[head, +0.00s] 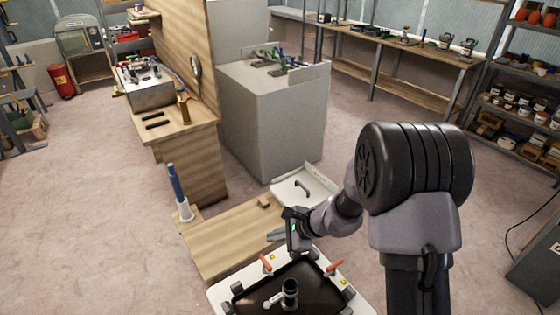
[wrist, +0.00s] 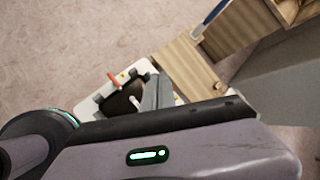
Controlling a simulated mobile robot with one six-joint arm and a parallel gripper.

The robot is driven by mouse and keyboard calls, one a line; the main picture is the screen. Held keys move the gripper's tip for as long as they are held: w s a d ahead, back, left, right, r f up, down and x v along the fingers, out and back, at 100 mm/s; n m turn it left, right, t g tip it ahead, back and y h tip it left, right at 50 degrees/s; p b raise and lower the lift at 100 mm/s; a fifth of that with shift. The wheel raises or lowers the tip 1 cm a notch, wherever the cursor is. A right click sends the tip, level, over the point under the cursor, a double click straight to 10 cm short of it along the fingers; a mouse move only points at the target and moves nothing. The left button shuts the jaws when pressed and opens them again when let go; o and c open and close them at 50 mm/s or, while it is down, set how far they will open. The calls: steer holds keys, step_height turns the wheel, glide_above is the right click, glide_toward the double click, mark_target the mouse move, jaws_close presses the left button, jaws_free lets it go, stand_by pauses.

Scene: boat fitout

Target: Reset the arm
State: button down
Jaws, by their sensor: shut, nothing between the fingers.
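My arm reaches in from the right of the head view and bends down toward the lower middle. My gripper (head: 274,235) is shut and empty, with its grey fingers pointing left above the low wooden board (head: 215,240). In the wrist view my gripper's fingers (wrist: 158,92) show as a narrow grey wedge held together, with nothing in them. My wrist housing hides the lower part of that view.
A white-rimmed tray (head: 222,300) with orange handles and a dark inside holds a cylindrical fitting (head: 290,291). A white hatch panel (head: 303,186) lies beyond the gripper. A blue-handled tool (head: 177,188) stands at left. A grey cabinet (head: 270,125) rises behind; open floor lies left.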

steer(key=s+d+r+n+h, duration=0.15)
steer(key=s+r+n, duration=0.25)
steer(key=s+r, duration=0.45)
steer(key=s+d+r+n, duration=0.2)
steer(key=s+r+n, duration=0.3)
steer(key=r, duration=0.7)
steer(key=s+d+r+n+t+h, duration=0.1)
steer(key=s+d+h, duration=0.1)
steer(key=s+d, duration=0.2)
steer(key=s+d+r+n+h, duration=0.1)
steer(key=s+d, duration=0.3)
steer(key=s, duration=0.5)
steer(key=shift+r+t+h, duration=0.4)
steer(key=shift+r+h, duration=0.15)
steer(key=shift+r, duration=0.2)
